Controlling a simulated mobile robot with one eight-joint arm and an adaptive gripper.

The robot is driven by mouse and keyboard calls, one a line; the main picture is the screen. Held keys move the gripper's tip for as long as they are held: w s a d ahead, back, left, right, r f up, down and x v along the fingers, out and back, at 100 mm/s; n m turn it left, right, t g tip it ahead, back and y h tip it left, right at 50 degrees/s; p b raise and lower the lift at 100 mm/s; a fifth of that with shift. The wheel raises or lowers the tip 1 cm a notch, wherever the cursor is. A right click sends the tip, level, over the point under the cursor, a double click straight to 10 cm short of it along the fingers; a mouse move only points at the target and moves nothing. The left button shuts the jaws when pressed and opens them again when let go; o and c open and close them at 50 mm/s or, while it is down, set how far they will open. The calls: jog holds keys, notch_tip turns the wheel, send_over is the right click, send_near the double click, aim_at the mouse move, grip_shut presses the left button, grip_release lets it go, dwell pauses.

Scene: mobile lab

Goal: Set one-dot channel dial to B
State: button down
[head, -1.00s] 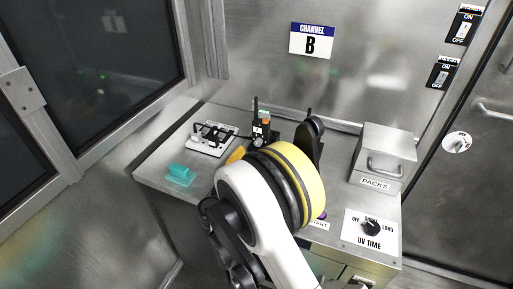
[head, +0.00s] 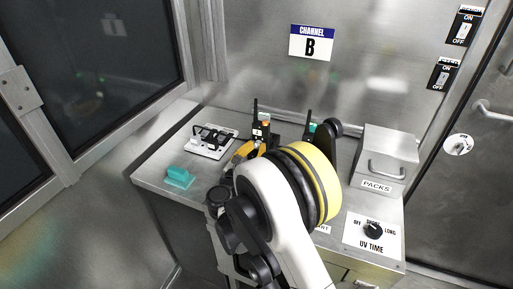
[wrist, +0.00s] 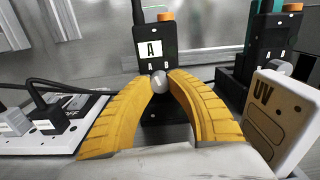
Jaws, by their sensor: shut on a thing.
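A black radio-like unit (wrist: 152,48) with an antenna, an orange button and a card reading "A" stands upright ahead in the wrist view. It also shows in the head view (head: 262,131). A grey round dial (wrist: 160,81) is on its lower front. My gripper (wrist: 161,76) has its yellow fingers closed on this dial, one fingertip at each side. In the head view, yellow finger parts (head: 243,153) show beside the unit. A second similar unit (wrist: 275,40) stands to the right, with its own grey dial. I cannot make out any dots.
A wall sign (head: 311,42) reads "CHANNEL B". A white tag marked "UV" (wrist: 283,112) stands close at the right of my fingers. A white power strip (wrist: 50,138) with plugs lies left. A teal block (head: 179,176), a PACKS box (head: 388,150) and a UV TIME dial (head: 373,230) share the counter.

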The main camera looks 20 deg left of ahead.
jog(key=m, duration=0.4)
jog(key=shift+m, duration=0.4)
jog(key=c, duration=1.2)
grip_release()
jog(key=s, duration=0.8)
jog(key=s+a, duration=0.1)
jog(key=s, duration=0.3)
